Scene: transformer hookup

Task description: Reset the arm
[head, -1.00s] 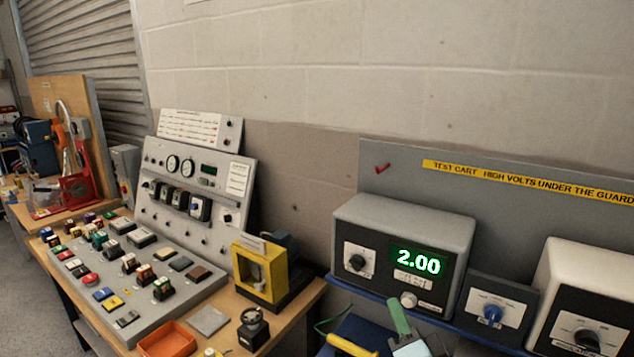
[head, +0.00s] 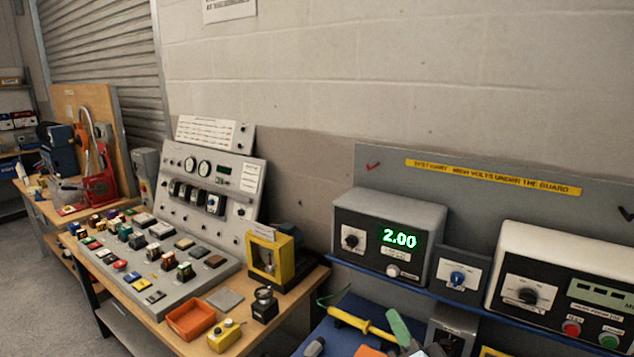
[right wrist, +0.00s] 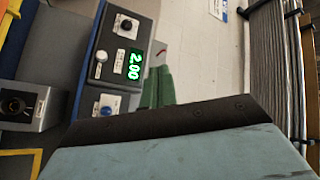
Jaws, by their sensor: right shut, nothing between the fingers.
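My right gripper (head: 400,328) shows at the bottom of the head view, with a green finger pointing up over the blue bench surface. It is shut and holds nothing. In the right wrist view the green fingers (right wrist: 156,86) stand in front of the grey meter box with a green 2.00 readout (right wrist: 118,62), and my pale teal gripper body fills the bottom. The same meter box (head: 388,239) stands on the shelf behind the gripper in the head view. My left gripper is in neither view.
A yellow-handled probe (head: 362,321) lies just left of the gripper. A small blue-knob box (head: 458,279) and a white tester (head: 560,290) stand on the shelf at right. A wooden bench at left carries a grey control console (head: 160,262), an orange tray (head: 192,320) and a yellow frame (head: 270,258).

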